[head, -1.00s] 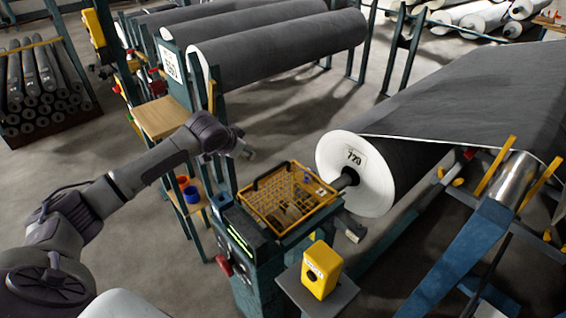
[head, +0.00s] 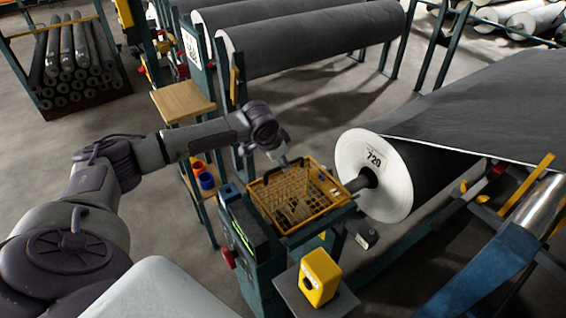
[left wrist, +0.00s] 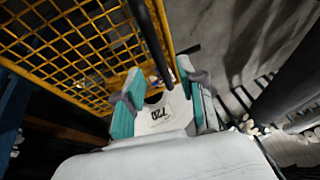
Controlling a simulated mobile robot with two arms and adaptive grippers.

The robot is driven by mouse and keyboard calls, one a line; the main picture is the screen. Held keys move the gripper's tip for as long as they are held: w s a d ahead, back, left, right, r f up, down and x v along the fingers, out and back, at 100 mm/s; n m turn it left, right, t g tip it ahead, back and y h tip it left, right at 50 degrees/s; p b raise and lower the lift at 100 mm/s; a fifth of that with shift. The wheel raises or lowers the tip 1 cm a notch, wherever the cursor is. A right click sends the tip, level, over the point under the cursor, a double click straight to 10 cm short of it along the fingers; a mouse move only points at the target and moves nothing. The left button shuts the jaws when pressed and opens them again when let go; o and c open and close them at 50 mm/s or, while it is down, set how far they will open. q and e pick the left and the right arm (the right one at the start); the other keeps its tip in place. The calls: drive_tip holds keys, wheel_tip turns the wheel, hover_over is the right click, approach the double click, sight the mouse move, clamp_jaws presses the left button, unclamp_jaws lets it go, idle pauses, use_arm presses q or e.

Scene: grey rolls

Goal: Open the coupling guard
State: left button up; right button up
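The coupling guard (head: 298,199) is a yellow mesh cover with a black handle (head: 283,167) along its far edge. It lies closed over the coupling on the teal machine stand, beside the roll marked 720. My left gripper (head: 288,160) is at the handle, above the guard's far edge. In the left wrist view the guard's mesh (left wrist: 75,50) fills the upper left. There my left gripper (left wrist: 163,92) has its teal-padded fingers apart, with the black handle bar (left wrist: 150,35) running in between them. I cannot tell whether they touch it. My right gripper is not in view.
The roll (head: 375,175) and its shaft are right of the guard. A yellow box (head: 319,277) stands on a small shelf in front. A wooden shelf (head: 183,101) and a rack with blue and orange cups (head: 206,181) stand left of the guard.

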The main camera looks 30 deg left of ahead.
use_arm(q)
drive_tip(key=shift+x, duration=1.3)
drive_tip(key=shift+a, duration=0.1)
clamp_jaws()
